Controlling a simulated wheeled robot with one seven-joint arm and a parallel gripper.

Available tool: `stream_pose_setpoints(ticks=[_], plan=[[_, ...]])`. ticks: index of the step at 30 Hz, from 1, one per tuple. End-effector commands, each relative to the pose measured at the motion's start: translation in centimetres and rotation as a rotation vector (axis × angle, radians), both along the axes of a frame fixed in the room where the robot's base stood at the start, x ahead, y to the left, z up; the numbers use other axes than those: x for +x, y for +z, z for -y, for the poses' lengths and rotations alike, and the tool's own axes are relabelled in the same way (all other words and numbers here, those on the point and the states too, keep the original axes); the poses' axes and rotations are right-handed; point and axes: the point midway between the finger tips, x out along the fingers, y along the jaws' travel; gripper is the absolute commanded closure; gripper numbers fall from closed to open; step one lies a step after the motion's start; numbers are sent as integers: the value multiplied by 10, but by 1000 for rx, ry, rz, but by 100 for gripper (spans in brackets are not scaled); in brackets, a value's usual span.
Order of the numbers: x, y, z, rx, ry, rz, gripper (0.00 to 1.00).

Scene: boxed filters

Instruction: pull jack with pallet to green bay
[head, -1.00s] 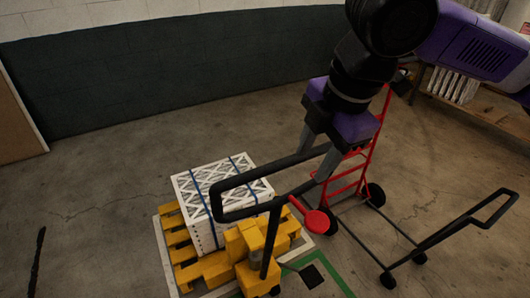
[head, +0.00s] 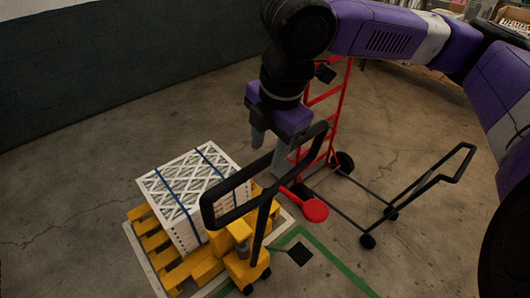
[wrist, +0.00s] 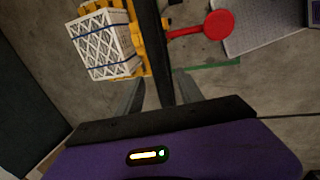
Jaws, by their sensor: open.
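The yellow pallet jack (head: 240,268) stands at the near end of the yellow pallet (head: 152,240). The pallet bears a white boxed filter stack (head: 190,190) with blue straps. The jack's black loop handle (head: 232,217) rises toward my gripper (head: 270,155). My gripper is open at the handle's upper part. In the wrist view, the black handle bar (wrist: 158,60) runs between my gripper's spread fingers (wrist: 160,95); whether they touch it I cannot tell. A green floor line (head: 345,268) runs right of the jack; the full bay outline is not in view.
A red hand truck (head: 335,105) stands behind my gripper. A black-handled cart (head: 420,185) stands at right. A red round-ended lever (head: 314,210) sticks out beside the jack handle. A dark wall (head: 90,100) closes the back left. Bare floor (head: 60,190) lies left of the pallet.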

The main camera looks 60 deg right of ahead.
Motion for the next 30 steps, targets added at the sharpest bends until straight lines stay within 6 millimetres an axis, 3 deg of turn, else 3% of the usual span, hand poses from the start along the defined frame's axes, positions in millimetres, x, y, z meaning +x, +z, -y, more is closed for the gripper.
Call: stream_pose_setpoints(ticks=[6, 16, 23, 30], plan=[[4, -21, 1, 1, -1, 0, 56], [5, -25, 2, 0, -1, 0, 56], [5, -24, 2, 0, -1, 0, 100], [5, -24, 2, 0, -1, 0, 100]])
